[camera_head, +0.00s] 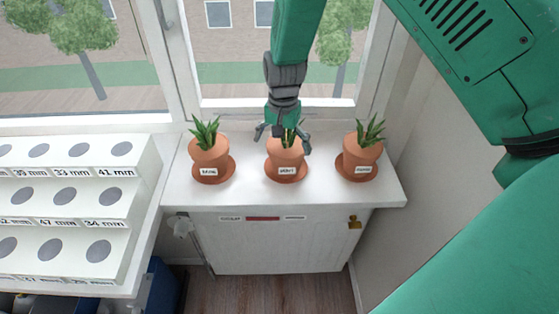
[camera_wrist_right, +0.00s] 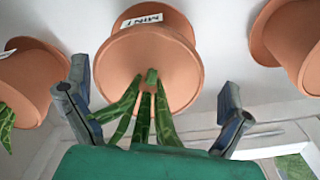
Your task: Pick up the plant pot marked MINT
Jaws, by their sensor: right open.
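Three terracotta pots with spiky green plants stand in a row on the white sill. The middle pot (camera_head: 286,153) has a small white label that seems to read MINT, though the letters are hard to read. It also shows in the right wrist view (camera_wrist_right: 180,62), its label upside down. My right gripper (camera_head: 283,138) is open above the middle pot, its fingers on either side of the plant's leaves. In the wrist view the fingers (camera_wrist_right: 153,88) are apart, with the leaves and pot rim between and beyond them. My left gripper is not in view.
A left pot (camera_head: 209,155) and a right pot (camera_head: 361,158) stand on saucers at either side, with small labels I cannot read surely. A window is behind the sill (camera_head: 240,196). A white stepped rack (camera_head: 140,185) with round holes and size labels stands left.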

